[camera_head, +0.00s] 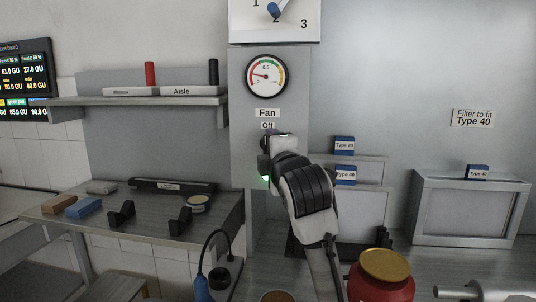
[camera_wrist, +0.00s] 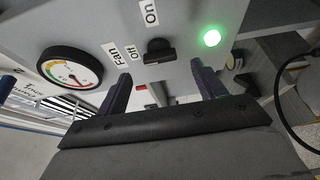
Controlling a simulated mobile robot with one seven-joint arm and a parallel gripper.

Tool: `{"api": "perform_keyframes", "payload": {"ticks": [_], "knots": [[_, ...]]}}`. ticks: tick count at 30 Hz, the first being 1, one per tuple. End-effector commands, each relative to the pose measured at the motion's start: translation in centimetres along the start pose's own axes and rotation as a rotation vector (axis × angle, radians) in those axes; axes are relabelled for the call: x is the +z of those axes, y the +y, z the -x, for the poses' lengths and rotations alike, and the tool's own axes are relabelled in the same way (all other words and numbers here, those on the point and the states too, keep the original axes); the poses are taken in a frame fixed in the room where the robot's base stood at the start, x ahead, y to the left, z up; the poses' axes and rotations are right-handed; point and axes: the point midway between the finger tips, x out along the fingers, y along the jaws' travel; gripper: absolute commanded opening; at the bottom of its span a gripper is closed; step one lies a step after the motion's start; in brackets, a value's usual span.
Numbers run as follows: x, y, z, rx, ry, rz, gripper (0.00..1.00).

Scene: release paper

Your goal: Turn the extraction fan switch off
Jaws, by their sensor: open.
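The fan switch (camera_wrist: 160,50) is a black lever on a grey panel in the wrist view, beside an "On" label (camera_wrist: 151,12) and a lit green lamp (camera_wrist: 211,38). My gripper (camera_wrist: 161,72) is open and empty, its two dark fingers apart on either side of the switch and a little short of it. I cannot tell if a finger touches the lever or which way it is set. In the head view my arm hides the switch, below the "Fan" label (camera_head: 267,113) and the "Off" label (camera_head: 268,125).
A round gauge (camera_head: 266,76) is on the panel above the labels. A shelf (camera_head: 150,101) with red and black cylinders is left. A side bench (camera_head: 225,215) holds small items. A red jar (camera_head: 382,277) stands below right, near filter boxes (camera_head: 470,210).

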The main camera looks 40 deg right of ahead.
Motion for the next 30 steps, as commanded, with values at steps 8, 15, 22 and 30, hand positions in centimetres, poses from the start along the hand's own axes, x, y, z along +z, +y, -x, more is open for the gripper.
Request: {"api": "perform_keyframes", "payload": {"ticks": [8, 15, 22, 30], "knots": [[0.0, -0.2, 6.0, 0.002, -0.002, 0.002, 0.69], [0.0, 0.0, 8.2, 0.001, 0.000, 0.002, 0.69], [0.0, 0.0, 8.3, -0.001, 0.000, 0.001, 0.69], [0.0, 0.0, 8.3, 0.000, 0.000, 0.001, 0.69]]}}
